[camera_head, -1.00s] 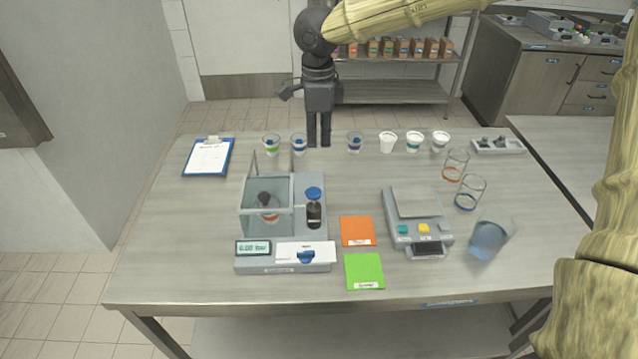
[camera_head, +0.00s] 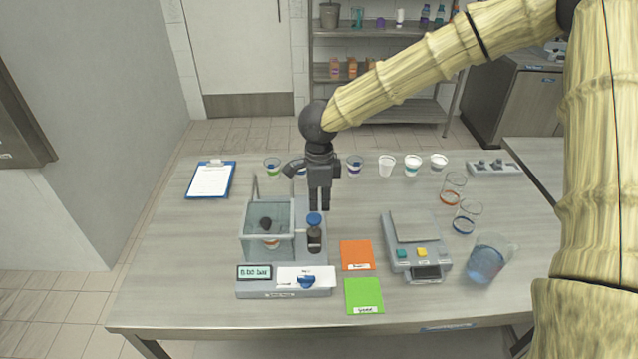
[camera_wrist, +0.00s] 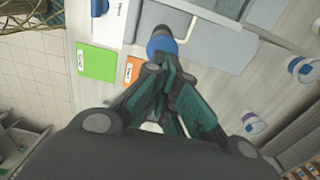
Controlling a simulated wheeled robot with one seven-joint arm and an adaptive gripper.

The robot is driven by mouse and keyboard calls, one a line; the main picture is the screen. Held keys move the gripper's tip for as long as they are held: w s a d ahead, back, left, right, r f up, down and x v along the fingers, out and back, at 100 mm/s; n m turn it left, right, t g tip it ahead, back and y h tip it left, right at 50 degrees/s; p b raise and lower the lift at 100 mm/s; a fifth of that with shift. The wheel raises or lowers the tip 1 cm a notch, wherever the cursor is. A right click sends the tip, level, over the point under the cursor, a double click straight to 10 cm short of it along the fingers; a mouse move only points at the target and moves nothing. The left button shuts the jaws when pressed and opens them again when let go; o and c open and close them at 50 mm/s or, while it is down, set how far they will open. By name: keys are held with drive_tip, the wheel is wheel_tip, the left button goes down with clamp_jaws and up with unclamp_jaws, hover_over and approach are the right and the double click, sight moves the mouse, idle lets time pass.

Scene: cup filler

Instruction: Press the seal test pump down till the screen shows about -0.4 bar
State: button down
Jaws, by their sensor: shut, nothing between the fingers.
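The seal test pump (camera_head: 314,237) is a dark cylinder with a blue knob (camera_head: 314,219), standing on the right of the grey seal tester (camera_head: 240,289). The blue knob also shows in the wrist view (camera_wrist: 162,42), just beyond the fingertips. The small screen (camera_head: 255,272) at the tester's front left reads what looks like 0.00 bar. A clear chamber (camera_head: 252,248) left of the pump holds a cup with a dark top. My gripper (camera_head: 325,208) is shut and empty, pointing down just above and slightly behind the knob. A gap to the knob cannot be judged exactly.
Orange (camera_head: 356,255) and green (camera_head: 364,296) cards lie right of the tester. A scale (camera_head: 415,254) and a jug of blue liquid (camera_head: 487,262) stand further right. Several cups line the back; a clipboard (camera_head: 211,180) lies back left. The chamber's raised frame is close by.

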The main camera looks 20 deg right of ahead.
sight(320, 217)
drive_tip(key=shift+f+p, duration=0.35)
drive_tip(key=shift+f, duration=0.95)
drive_tip(key=shift+f, duration=0.1)
drive_tip(key=shift+f, duration=1.7)
drive_tip(key=shift+s, duration=0.1)
wheel_tip(320, 217, up, 4)
drive_tip(key=p, duration=0.4)
drive_tip(key=shift+r+p, duration=0.2)
drive_tip(key=shift+p, duration=0.1)
drive_tip(key=shift+w+r+b, duration=0.2)
drive_tip(key=shift+b, duration=0.3)
wheel_tip(320, 217, up, 9)
drive_tip(key=b, duration=0.2)
drive_tip(key=shift+r+b, duration=0.15)
drive_tip(key=shift+b, duration=0.25)
